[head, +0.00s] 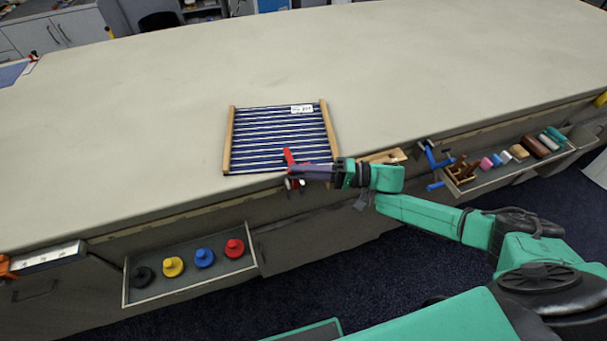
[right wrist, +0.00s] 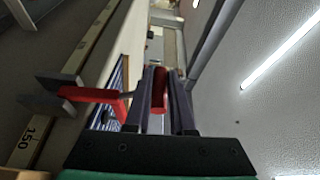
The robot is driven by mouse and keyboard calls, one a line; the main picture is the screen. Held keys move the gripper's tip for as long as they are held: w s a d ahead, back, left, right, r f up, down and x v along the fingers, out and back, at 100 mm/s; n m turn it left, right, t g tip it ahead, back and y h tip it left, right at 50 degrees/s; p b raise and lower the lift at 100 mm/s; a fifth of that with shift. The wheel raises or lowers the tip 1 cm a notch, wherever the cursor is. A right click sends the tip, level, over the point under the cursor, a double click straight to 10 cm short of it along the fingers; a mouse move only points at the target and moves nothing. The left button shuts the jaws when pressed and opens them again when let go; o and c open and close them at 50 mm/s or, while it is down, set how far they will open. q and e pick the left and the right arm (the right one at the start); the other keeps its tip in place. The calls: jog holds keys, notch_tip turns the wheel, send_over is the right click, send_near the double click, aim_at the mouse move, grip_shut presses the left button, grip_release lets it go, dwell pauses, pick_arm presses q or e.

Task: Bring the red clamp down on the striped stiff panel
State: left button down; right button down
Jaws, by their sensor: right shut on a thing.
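The striped stiff panel (head: 278,138) lies flat near the table's front edge, dark blue with pale stripes, wooden side bars and a white label. Part of it shows in the right wrist view (right wrist: 117,90). My right gripper (head: 300,172) is shut on the red clamp (head: 288,157) at the panel's front edge, towards its right corner. In the right wrist view the clamp's red handle (right wrist: 159,88) sits between the fingers, and its red frame (right wrist: 98,95) points left to dark jaw pads. I cannot tell whether the clamp touches the panel. My left gripper is out of view.
A blue clamp (head: 436,160) and a wooden piece (head: 384,157) are at the front edge, right of the panel. A right tray (head: 480,182) holds several small items. A left tray (head: 190,291) holds several coloured knobs. The tabletop behind the panel is clear.

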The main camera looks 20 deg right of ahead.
jog(key=shift+w+d+r+t, duration=0.25)
jog(key=shift+w+r+t, duration=0.05)
jog(key=shift+w+r, duration=0.4)
jog(key=c, duration=0.8)
grip_release()
jog(key=shift+o, duration=0.2)
jog(key=shift+w+a, duration=0.2)
jog(key=shift+d+f, duration=0.1)
jog(key=shift+d, duration=0.05)
jog(key=shift+s+d+f, duration=0.1)
jog(key=shift+d+f, duration=0.1)
jog(key=shift+d, duration=0.2)
jog(key=b+v, duration=0.4)
jog(key=v, duration=0.9)
jog(key=shift+s, duration=0.45)
